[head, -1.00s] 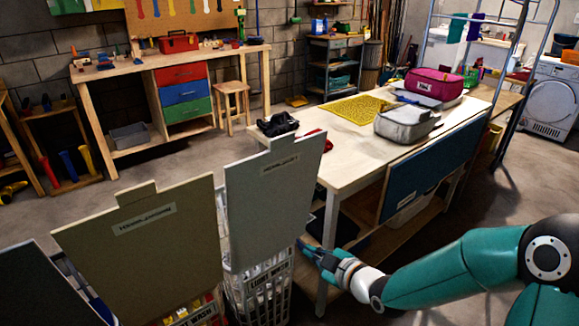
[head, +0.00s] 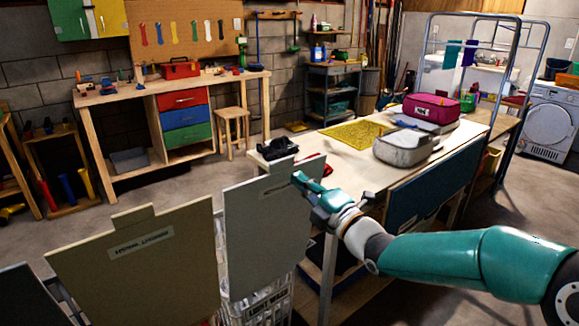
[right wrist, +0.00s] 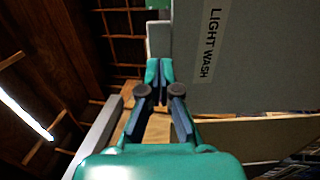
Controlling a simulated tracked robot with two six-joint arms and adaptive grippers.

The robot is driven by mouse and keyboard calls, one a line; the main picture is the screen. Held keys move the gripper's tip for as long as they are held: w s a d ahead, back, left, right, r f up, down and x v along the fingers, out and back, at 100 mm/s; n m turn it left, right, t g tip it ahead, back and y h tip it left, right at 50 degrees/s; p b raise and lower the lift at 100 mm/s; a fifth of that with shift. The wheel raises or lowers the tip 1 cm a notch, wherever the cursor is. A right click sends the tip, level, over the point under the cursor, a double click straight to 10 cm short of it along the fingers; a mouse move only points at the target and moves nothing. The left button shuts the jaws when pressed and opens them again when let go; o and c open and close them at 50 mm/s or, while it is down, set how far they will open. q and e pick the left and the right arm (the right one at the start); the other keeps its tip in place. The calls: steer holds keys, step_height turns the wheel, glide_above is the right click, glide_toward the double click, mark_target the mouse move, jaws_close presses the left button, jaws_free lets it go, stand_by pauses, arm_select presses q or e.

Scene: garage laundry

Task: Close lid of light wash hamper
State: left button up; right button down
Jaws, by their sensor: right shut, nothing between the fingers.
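The light wash hamper is a white open-lattice basket (head: 262,306) at the bottom of the head view. Its grey lid (head: 262,235) stands open and upright, with a tab on its top edge. The lid's LIGHT WASH label shows in the right wrist view (right wrist: 235,70). My right gripper (head: 297,178) is shut and empty by the lid's upper right edge. In the right wrist view its closed fingertips (right wrist: 159,66) are beside the lid's edge, just below the tab. I cannot tell whether they touch the lid. My left gripper is not in view.
Another hamper's upright lid (head: 135,262) stands to the left, with part of a third beyond it. A wooden table (head: 335,172) behind the lid holds a yellow mat (head: 357,133), a grey bag (head: 402,147) and a magenta bag (head: 431,111). Open floor lies beyond.

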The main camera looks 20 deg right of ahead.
mark_target(283, 165)
steer(key=shift+p+x, duration=0.6)
steer(key=shift+x, duration=1.4)
